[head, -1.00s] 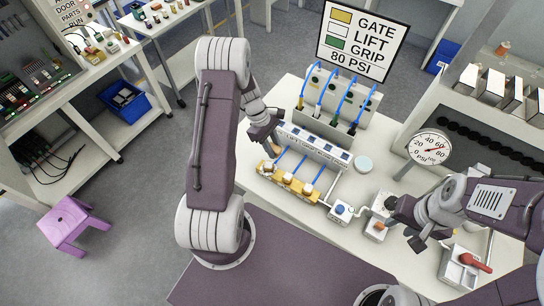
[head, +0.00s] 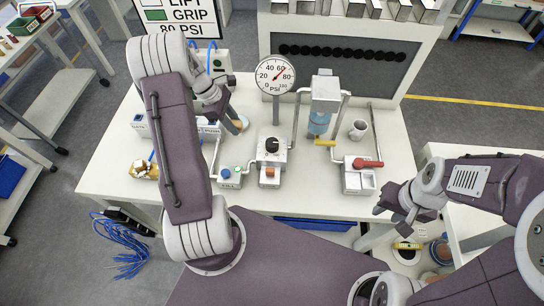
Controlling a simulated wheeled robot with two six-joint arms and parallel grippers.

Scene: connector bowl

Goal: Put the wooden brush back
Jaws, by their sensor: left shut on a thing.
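My left gripper (head: 226,112) is over the back left of the white bench (head: 330,225), beside the grey air-supply unit. It is shut on a small tan piece, which looks like the wooden brush (head: 233,124); the gripper and arm hide most of it.
A pressure gauge (head: 275,74), a knob box (head: 271,150), a clear-bowled filter (head: 322,105), a red-handled valve (head: 365,163) and a cup (head: 358,129) stand on the bench. Blue hoses (head: 120,240) lie on the floor at left. A side table (head: 450,165) is at right.

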